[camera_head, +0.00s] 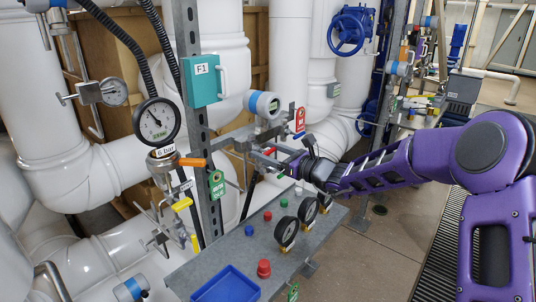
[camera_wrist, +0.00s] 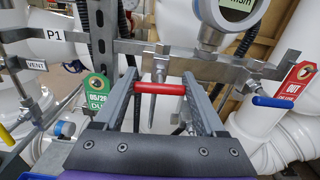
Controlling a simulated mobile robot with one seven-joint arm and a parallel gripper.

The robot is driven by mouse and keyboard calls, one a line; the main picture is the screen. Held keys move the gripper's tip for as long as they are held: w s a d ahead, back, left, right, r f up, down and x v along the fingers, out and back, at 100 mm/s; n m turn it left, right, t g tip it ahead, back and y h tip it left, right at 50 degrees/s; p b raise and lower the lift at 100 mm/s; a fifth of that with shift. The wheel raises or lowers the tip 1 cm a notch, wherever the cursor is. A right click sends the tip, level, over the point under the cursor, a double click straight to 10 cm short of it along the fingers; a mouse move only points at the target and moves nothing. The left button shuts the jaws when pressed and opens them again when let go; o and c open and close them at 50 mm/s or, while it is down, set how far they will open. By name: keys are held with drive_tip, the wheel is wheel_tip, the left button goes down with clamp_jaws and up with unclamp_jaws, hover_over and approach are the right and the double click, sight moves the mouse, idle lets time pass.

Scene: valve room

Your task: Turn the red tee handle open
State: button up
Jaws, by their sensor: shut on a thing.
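The red tee handle (camera_wrist: 160,88) lies level across the picture in the wrist view, on a small valve stem below a grey metal rail. My gripper (camera_wrist: 160,80) is shut on it, with one finger at each end of the red bar. In the head view my gripper (camera_head: 281,158) reaches in from the right to the rail, and a small piece of the red handle (camera_head: 270,151) shows between its fingers. The fingers hide part of the handle and the valve there.
A green tag (camera_wrist: 97,89) hangs left of my gripper; a red tag (camera_wrist: 297,80) and blue handle (camera_wrist: 276,101) are at right. A round gauge (camera_wrist: 222,18) sits above. A grey panel (camera_head: 225,258) with knobs, gauges and a blue tray (camera_head: 228,286) stands below.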

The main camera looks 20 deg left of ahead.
drive_tip(key=n+b, duration=0.1)
drive_tip(key=b, duration=0.1)
drive_tip(key=n+b, duration=0.1)
drive_tip(key=b, duration=0.1)
drive_tip(key=shift+f+n, duration=0.35)
drive_tip(key=shift+n, duration=0.05)
drive_tip(key=n+b, duration=0.2)
drive_tip(key=n, duration=0.1)
drive_tip(key=shift+s+r+n+b, duration=0.1)
drive_tip(key=shift+r+n+b, duration=0.1)
drive_tip(key=shift+n+b, duration=0.1)
drive_tip(key=n, duration=1)
drive_tip(key=shift+s+f+n, duration=0.1)
drive_tip(key=shift+n, duration=0.3)
drive_tip(key=o, duration=1.3)
drive_tip(key=v, duration=1.7)
drive_tip(key=shift+s+d, duration=0.15)
